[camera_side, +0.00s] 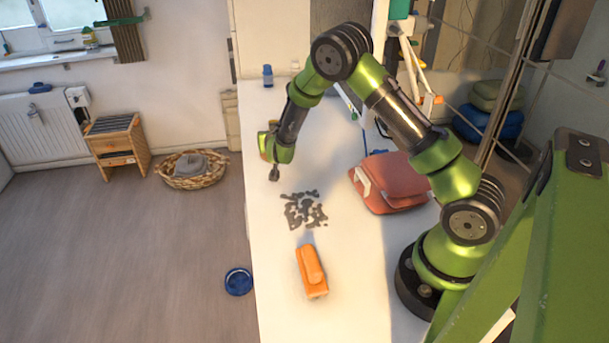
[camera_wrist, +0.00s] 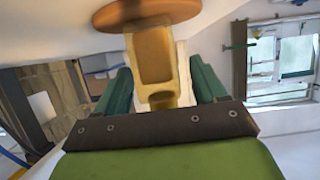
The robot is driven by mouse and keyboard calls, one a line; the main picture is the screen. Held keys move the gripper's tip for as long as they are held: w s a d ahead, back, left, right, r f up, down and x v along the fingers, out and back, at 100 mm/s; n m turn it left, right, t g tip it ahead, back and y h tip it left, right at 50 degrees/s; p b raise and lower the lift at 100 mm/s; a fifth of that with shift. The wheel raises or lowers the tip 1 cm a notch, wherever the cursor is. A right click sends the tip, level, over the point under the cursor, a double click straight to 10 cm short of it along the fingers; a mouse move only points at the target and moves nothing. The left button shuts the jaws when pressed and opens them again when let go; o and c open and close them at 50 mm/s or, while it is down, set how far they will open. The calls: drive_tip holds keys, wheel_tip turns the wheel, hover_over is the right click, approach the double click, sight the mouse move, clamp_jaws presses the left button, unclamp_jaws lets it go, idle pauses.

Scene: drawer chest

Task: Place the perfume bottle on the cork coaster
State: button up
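In the wrist view the perfume bottle (camera_wrist: 152,62) is amber-yellow and lies between my gripper's two green fingers (camera_wrist: 163,85). A pale gap shows between the bottle and the right finger, so the fingers look open around it. The bottle's far end meets a round brown disc, the cork coaster (camera_wrist: 147,13); whether they touch I cannot tell for certain. In the side view my gripper (camera_side: 274,172) points down low over the left edge of the white table, at mid-length. The bottle and coaster cannot be made out there.
The white table (camera_side: 350,300) holds dark flat pieces (camera_side: 305,211), a red bag (camera_side: 392,182) and an orange object (camera_side: 312,270). A blue bottle (camera_side: 268,75) stands at the far end. Free table lies beyond my gripper and at the near end.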

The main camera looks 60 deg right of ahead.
drive_tip(key=shift+r, duration=0.1)
drive_tip(key=shift+s+a+r, duration=0.1)
drive_tip(key=shift+a+r, duration=0.05)
drive_tip(key=s+a+r+n+t+y, duration=0.1)
drive_tip(key=s+a+r+y, duration=0.45)
drive_tip(key=a+r, duration=0.35)
drive_tip(key=s+a+r+n+t+y, duration=0.1)
drive_tip(key=s+a+r+y, duration=0.3)
drive_tip(key=s+a+r, duration=0.35)
drive_tip(key=s+a+r+n+g+y, duration=0.1)
drive_tip(key=s+a+r+g, duration=0.1)
drive_tip(key=s, duration=0.6)
drive_tip(key=s+a+r+n+g+y, duration=0.1)
drive_tip(key=s+a+r+n+g, duration=0.1)
drive_tip(key=s, duration=0.7)
drive_tip(key=shift+a, duration=0.15)
